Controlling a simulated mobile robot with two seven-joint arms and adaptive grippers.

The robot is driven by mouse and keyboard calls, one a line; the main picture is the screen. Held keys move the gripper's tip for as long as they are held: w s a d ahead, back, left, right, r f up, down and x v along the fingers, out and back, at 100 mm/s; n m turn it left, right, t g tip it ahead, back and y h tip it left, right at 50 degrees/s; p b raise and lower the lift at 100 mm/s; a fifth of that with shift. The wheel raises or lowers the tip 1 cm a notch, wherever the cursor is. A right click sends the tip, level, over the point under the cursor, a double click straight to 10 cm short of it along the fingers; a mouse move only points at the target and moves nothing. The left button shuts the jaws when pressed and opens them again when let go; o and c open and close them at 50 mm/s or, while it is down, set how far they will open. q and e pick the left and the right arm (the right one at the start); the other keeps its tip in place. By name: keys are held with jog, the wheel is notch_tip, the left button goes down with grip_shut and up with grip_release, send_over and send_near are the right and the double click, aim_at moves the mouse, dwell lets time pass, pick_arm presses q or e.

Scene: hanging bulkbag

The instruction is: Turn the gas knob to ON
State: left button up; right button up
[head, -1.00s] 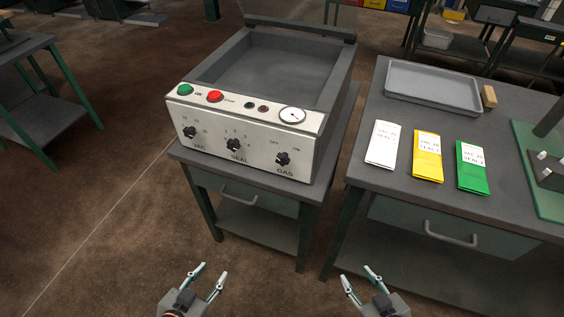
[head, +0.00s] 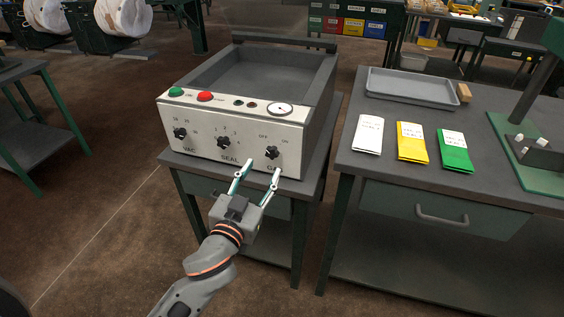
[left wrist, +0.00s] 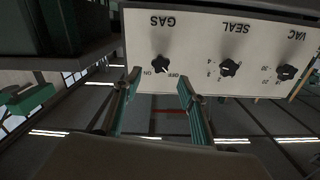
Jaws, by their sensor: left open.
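The vacuum sealer (head: 235,135) has a white front panel with three black knobs. The gas knob (head: 271,152) is the rightmost, with OFF marked at its upper left and ON at its upper right. Its pointer is too small to read surely. My left gripper (head: 261,172) is open and empty, just in front of and below the gas knob. In the left wrist view the panel is upside down. There the gas knob (left wrist: 160,64) lies between and beyond the two open fingertips (left wrist: 159,82), apparently untouched. My right gripper is out of view.
The seal knob (head: 223,142) and vac knob (head: 180,133) sit left of the gas knob. Green (head: 176,92) and red (head: 205,97) buttons and a gauge (head: 279,109) top the panel. A table (head: 345,176) with pouches and a tray (head: 412,86) stands right.

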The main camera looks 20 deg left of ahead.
aim_at(271, 154)
pick_arm(q)
jog(key=w, duration=0.7)
jog(key=shift+w+d, duration=0.1)
jog(key=shift+w, duration=0.15)
jog(key=c, duration=1.1)
